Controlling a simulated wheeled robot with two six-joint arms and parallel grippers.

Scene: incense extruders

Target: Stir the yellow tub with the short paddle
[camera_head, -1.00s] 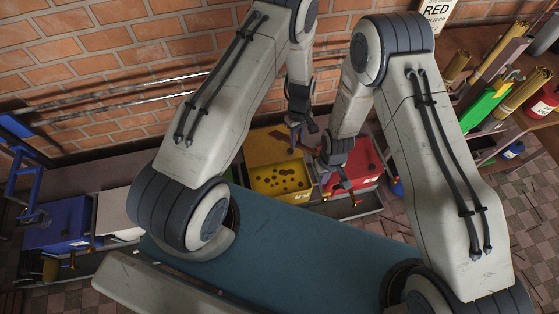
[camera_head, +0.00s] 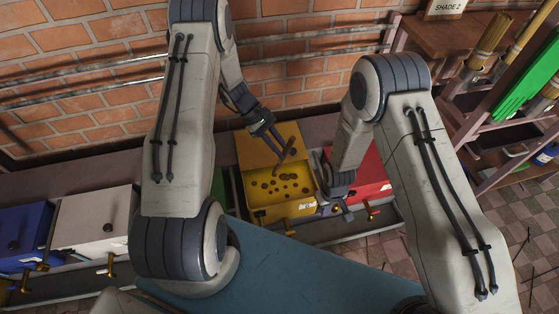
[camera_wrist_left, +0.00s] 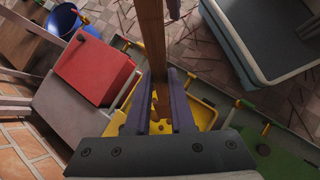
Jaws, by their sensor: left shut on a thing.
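The yellow tub (camera_head: 270,214) sits in the row of boxes, with dark lumps showing on its yellow inside and a plain yellow panel behind. In the left wrist view, parts of its yellow rim (camera_wrist_left: 202,108) show behind the fingers. My left gripper (camera_head: 280,146) is above the back of the tub, shut on a brown wooden paddle (camera_head: 287,155). In the left wrist view the paddle's shaft (camera_wrist_left: 153,45) runs between the purple fingers. I cannot tell whether its lower end touches the contents. My right gripper (camera_head: 337,208) is low beside the red box; its opening is unclear.
The red box (camera_head: 370,170) is right of the tub. A white box (camera_head: 90,218) and a blue box (camera_head: 22,228) stand at the left. A brick wall (camera_head: 285,80) closes the back. A shelf with rolls and a green piece (camera_head: 530,80) is at the right.

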